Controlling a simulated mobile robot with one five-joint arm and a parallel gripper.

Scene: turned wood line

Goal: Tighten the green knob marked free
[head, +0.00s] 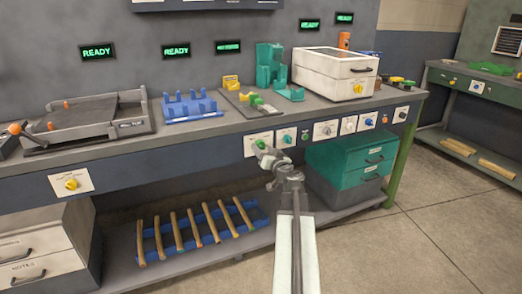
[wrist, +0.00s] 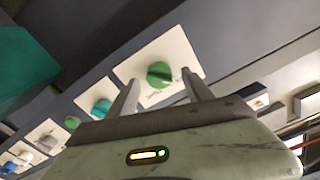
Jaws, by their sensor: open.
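A green knob (head: 260,144) sits on a white plate on the front panel of the bench. It shows larger in the wrist view (wrist: 159,75), on its white plate (wrist: 180,50); the print below it is too small to read. My gripper (head: 266,153) is just in front of this plate. In the wrist view my gripper (wrist: 160,80) is open, with one finger on each side of the knob in the picture and nothing held. I cannot tell whether the fingertips reach around the knob or stop short of it.
A yellow knob (head: 71,184) is far left. Teal drawers (head: 345,170) stand below the bench, right of my arm. Floor ahead is clear.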

